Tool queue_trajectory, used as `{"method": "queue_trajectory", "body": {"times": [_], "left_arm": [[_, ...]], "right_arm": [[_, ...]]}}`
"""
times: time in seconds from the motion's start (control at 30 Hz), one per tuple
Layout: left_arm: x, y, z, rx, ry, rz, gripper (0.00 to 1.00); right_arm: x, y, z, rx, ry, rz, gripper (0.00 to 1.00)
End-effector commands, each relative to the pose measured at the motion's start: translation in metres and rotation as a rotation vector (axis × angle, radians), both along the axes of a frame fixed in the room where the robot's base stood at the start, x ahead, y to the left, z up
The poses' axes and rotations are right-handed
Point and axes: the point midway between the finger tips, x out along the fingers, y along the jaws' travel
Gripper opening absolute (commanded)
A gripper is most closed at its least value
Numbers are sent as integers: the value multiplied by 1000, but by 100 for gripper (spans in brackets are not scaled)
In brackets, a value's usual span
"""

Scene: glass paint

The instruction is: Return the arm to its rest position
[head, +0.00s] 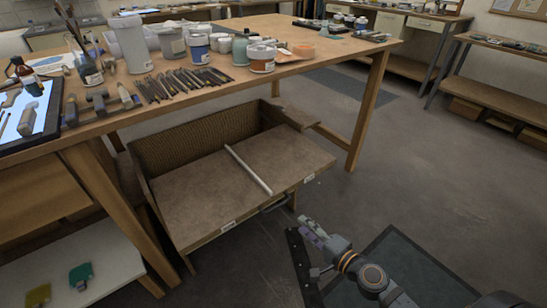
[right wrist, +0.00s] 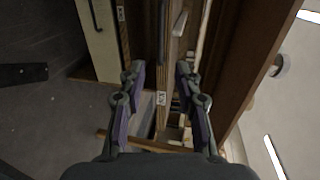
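My right arm (head: 362,270) comes in from the lower right in the head view. Its gripper (head: 309,227) is above the floor, just in front of the open drawer (head: 205,200) and to the right of the drawer's handle. In the right wrist view the two fingers of this gripper (right wrist: 160,72) stand apart, with nothing held between them. Wooden furniture edges show beyond the fingers there. A gap between gripper and drawer front is hard to judge. My left arm and gripper are not in view.
The pulled-out drawer holds a thin white rod (head: 248,168). A wooden table (head: 290,80) above it carries jars, brushes and tools. A dark mat (head: 400,255) lies under my arm. The floor (head: 420,165) to the right is clear.

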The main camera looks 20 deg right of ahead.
Motion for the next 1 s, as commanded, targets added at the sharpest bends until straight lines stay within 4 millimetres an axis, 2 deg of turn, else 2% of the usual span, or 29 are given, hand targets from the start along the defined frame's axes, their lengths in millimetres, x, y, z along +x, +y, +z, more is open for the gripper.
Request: {"method": "queue_trajectory", "body": {"times": [0.07,0.17,0.27,0.4,0.5,0.6,0.7,0.83,0.9,1.0], "left_arm": [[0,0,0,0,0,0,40],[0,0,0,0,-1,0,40],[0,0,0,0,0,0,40],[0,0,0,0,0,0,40],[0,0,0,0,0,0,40],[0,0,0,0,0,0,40],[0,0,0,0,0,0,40],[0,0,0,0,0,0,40],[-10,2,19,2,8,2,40],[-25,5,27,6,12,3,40]], "right_arm": [[0,0,-1,-3,0,1,33],[-2,1,-16,-72,8,25,33],[-11,3,-63,-269,50,109,33],[-47,3,-166,-639,208,322,33],[-81,-3,-227,-846,341,478,33],[-116,-11,-272,-1005,467,620,33],[-148,-21,-305,-1133,584,754,33],[-189,-34,-334,-1277,731,924,33],[-202,-39,-316,-1293,750,941,33],[-217,-43,-308,-1293,753,940,33]]}}
